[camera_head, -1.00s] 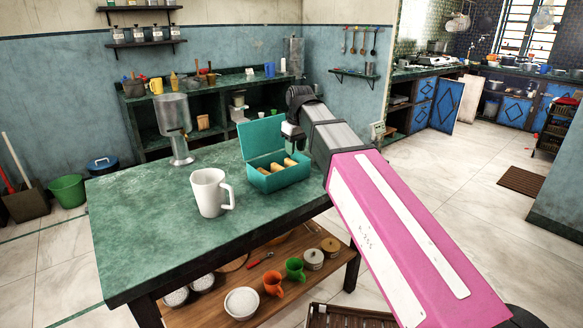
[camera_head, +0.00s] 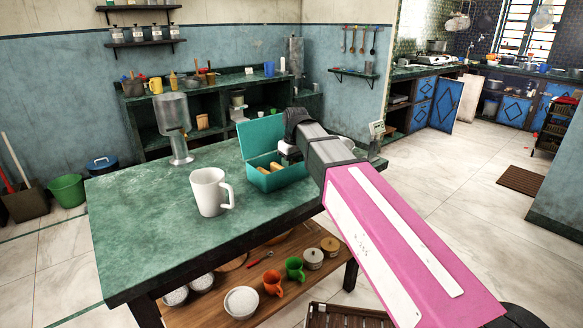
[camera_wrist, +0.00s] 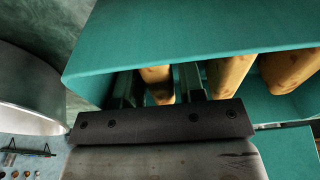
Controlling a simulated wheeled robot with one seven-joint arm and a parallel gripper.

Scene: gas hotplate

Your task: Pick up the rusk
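Several tan, log-shaped rusks lie in the open teal box (camera_head: 283,181) on the green table. In the wrist view, one rusk (camera_wrist: 158,84) lies between my gripper's two dark fingers (camera_wrist: 160,88), with a finger on each side and narrow gaps. My gripper is open and reaches into the box. Other rusks, such as this one (camera_wrist: 229,75), lie to the right in the wrist view. In the head view, my gripper (camera_head: 289,154) is over the right side of the box, and part of the rusks is hidden behind it. The fingertips are hidden.
A white mug (camera_head: 208,193) stands left of the box on the table (camera_head: 140,215). A metal dispenser (camera_head: 174,125) stands behind it. The box's raised lid (camera_head: 261,137) is behind my gripper. The table's left part is clear.

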